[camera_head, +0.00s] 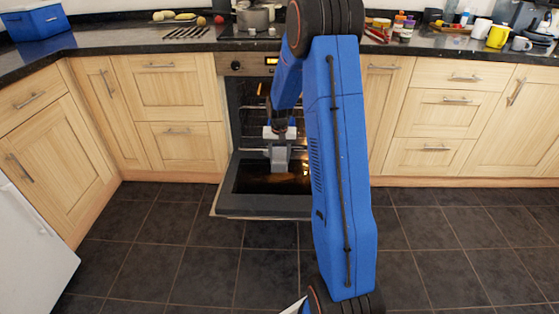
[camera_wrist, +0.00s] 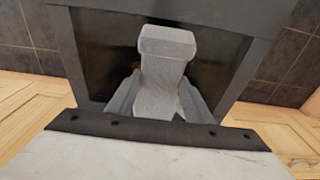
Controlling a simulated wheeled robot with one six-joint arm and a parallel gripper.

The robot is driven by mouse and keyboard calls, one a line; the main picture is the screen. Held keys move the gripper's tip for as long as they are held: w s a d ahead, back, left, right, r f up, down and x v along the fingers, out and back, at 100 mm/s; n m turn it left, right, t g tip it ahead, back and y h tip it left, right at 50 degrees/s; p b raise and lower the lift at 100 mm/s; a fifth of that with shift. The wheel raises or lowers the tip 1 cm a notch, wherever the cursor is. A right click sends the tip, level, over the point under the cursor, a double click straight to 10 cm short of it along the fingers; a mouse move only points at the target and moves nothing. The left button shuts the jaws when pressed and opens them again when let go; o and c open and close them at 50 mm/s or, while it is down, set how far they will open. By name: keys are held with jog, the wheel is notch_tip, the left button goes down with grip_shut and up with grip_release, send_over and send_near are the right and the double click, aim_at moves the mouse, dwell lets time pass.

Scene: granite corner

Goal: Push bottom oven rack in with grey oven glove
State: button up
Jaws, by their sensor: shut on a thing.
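The oven (camera_head: 238,95) stands open in the counter front, with its door (camera_head: 235,206) folded down. My gripper (camera_head: 281,134) is in front of the oven cavity, above the open door. It is shut on the grey oven glove (camera_head: 281,157), which hangs below it. In the wrist view the glove (camera_wrist: 163,72) sticks out between the fingers over the dark glass of the door. A thin bright rack edge (camera_head: 253,149) shows low in the cavity beside the glove. I cannot tell whether the glove touches the rack. My arm hides the right part of the oven.
Wooden cupboards (camera_head: 170,95) and drawers flank the oven. A pot (camera_head: 253,19) and other items stand on the dark worktop (camera_head: 130,46). A white appliance (camera_head: 32,245) is at the lower left. The tiled floor (camera_head: 180,255) in front is clear.

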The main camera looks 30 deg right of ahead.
aim_at(280, 155)
jog(key=shift+w+d, duration=0.6)
jog(key=shift+w, duration=0.25)
jog(key=shift+w+d, duration=0.55)
jog(key=shift+w, duration=0.3)
jog(key=shift+w+d, duration=0.65)
jog(key=shift+w, duration=0.3)
jog(key=shift+w+d, duration=0.65)
jog(key=shift+w, duration=0.35)
jog(key=shift+w+d, duration=0.65)
jog(key=shift+w, duration=0.3)
jog(key=shift+w+d, duration=0.55)
jog(key=shift+w, duration=0.25)
jog(key=shift+w+d, duration=0.55)
jog(key=shift+w, duration=0.3)
jog(key=shift+w+d, duration=0.55)
jog(key=shift+w, duration=0.25)
jog(key=shift+w+d+r, duration=0.1)
jog(key=shift+w+d, duration=0.2)
jog(key=shift+w, duration=0.15)
jog(key=shift+c, duration=0.7)
jog(key=shift+s+a, duration=0.45)
jog(key=shift+s, duration=0.25)
jog(key=shift+s+a, duration=0.5)
jog(key=shift+s, duration=0.25)
jog(key=shift+s+a, duration=0.45)
jog(key=shift+s, duration=0.25)
